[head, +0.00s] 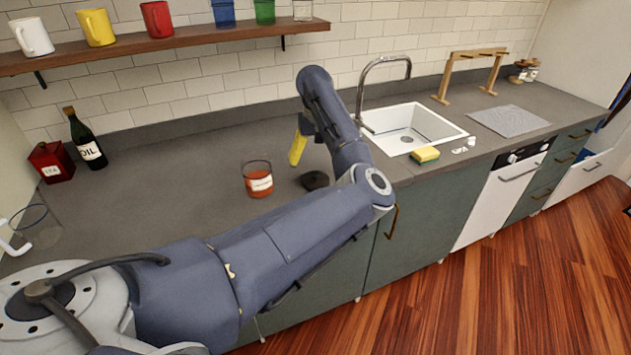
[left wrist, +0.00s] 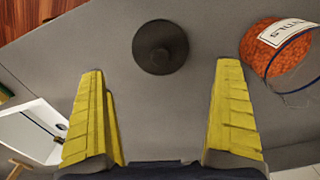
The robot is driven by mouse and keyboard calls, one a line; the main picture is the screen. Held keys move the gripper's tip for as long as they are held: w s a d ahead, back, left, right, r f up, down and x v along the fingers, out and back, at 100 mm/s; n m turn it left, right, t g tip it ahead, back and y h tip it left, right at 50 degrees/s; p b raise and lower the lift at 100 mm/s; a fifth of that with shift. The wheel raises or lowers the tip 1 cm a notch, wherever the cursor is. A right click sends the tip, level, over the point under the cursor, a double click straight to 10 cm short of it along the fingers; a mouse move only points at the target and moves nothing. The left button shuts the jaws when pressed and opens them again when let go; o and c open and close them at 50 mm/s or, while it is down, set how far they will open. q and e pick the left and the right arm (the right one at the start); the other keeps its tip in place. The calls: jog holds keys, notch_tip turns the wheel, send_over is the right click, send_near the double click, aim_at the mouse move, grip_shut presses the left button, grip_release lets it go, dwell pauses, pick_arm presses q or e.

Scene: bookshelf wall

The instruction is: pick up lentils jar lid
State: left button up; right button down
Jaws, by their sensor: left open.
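The dark round lid (head: 315,180) with a knob lies on the grey counter, just right of the lentils jar. In the left wrist view the lid (left wrist: 160,40) is centred ahead of the fingertips, with the knob facing the camera. The open glass lentils jar (head: 258,180) holds orange lentils; in the left wrist view the jar (left wrist: 280,48) is at upper right, its label partly cut off. My left gripper (head: 300,143) has yellow fingers and is above the counter near the lid, one finger hidden by my arm. In the left wrist view the gripper (left wrist: 161,67) is open and empty.
The sink (head: 430,122) with a tall faucet is right of my left arm, with a yellow sponge (head: 425,154) at its edge. An oil bottle (head: 87,142) and a red tea tin (head: 52,162) stand far left. A shelf (head: 180,40) with mugs hangs above.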

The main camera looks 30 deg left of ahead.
aim_at(315, 172)
pick_arm(q)
jog(key=shift+w+a+f, duration=0.1)
jog(key=shift+f, duration=2.05)
jog(key=shift+w+a+f, duration=0.1)
jog(key=shift+f, duration=2)
jog(key=shift+s, duration=0.1)
jog(key=shift+c, duration=0.2)
jog(key=c, duration=1.1)
